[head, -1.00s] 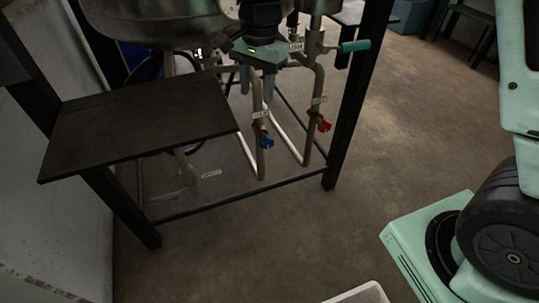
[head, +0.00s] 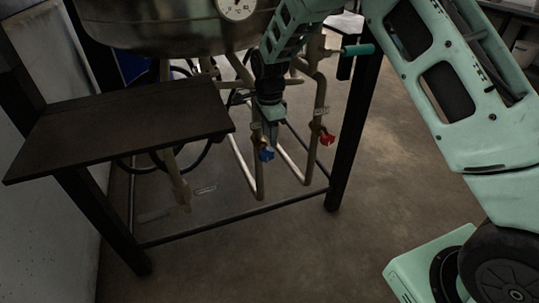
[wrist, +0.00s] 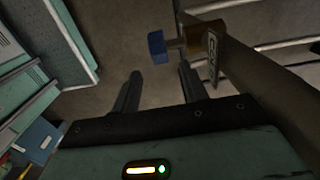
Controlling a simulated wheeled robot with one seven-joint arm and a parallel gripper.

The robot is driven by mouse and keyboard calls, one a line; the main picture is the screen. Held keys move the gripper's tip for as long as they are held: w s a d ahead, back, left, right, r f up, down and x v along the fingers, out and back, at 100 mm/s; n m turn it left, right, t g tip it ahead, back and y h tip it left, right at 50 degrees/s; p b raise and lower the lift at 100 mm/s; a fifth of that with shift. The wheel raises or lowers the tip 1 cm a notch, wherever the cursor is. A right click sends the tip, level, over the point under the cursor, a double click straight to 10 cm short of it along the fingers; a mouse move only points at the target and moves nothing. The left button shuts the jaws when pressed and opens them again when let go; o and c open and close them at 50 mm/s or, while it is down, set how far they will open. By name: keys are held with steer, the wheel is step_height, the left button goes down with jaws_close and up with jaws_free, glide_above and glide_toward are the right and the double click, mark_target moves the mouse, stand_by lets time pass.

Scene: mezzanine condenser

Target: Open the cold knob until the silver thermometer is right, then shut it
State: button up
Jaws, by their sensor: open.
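The cold knob (head: 266,154) is blue and sits on a brass valve on a labelled pipe under the vessel. In the wrist view the blue knob (wrist: 157,47) lies just beyond the fingertips, roughly between them, with clear space around it. My gripper (head: 271,137) points down just above the knob; in the wrist view its two fingers (wrist: 160,72) are apart and empty. A round white dial with a silver rim (head: 237,9), apparently the thermometer, is on the vessel at the top edge, partly cut off; its reading is too small to tell.
A red knob (head: 327,139) is on the pipe to the right. A teal lever (head: 358,50) is above it. A dark shelf (head: 120,125) juts out at left. Black frame legs (head: 345,150) stand around the pipes. The floor in front is clear.

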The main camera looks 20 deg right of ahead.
mark_target(269, 148)
step_height(269, 148, down, 8)
steer(key=shift+r+b, duration=0.25)
steer(key=shift+b, duration=0.45)
steer(key=shift+c, duration=0.3)
jaws_close()
